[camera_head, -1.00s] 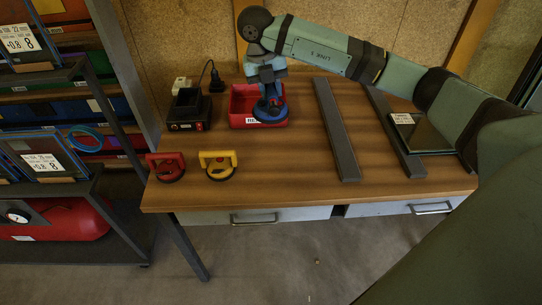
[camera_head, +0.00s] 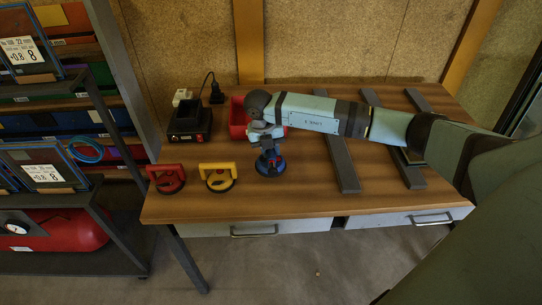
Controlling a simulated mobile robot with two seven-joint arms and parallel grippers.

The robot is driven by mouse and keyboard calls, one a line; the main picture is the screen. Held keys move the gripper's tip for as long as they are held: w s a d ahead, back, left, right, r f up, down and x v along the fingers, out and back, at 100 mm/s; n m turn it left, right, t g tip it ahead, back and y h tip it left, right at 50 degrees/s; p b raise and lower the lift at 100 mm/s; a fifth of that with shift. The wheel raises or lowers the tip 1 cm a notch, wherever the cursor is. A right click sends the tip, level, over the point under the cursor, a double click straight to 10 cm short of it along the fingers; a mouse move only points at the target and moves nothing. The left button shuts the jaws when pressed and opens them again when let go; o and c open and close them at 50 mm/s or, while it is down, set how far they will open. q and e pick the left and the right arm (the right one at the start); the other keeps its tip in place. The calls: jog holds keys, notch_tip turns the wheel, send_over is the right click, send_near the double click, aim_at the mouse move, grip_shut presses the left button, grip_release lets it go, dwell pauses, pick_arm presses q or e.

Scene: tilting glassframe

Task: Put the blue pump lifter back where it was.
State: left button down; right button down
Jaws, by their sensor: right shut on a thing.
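The blue pump lifter (camera_head: 270,165) is a round blue suction cup with a handle, at the right of the yellow lifter. My right gripper (camera_head: 268,148) is shut on it from above; its fingertips are mostly hidden by my wrist. The cup is at or just above the table top (camera_head: 300,203); I cannot tell if it touches. The yellow lifter (camera_head: 217,176) and the red lifter (camera_head: 166,178) stand in a row to its left, near the front edge. My left gripper is not in view.
A red bin (camera_head: 238,118) stands behind my right wrist, partly hidden. A black charger (camera_head: 189,122) is at the back left. A shelf rack stands at the left. The table's front middle is clear.

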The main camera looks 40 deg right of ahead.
aim_at(262, 168)
jog(key=shift+f, duration=1.5)
jog(key=shift+f, duration=0.1)
jog(key=c, duration=0.9)
grip_release()
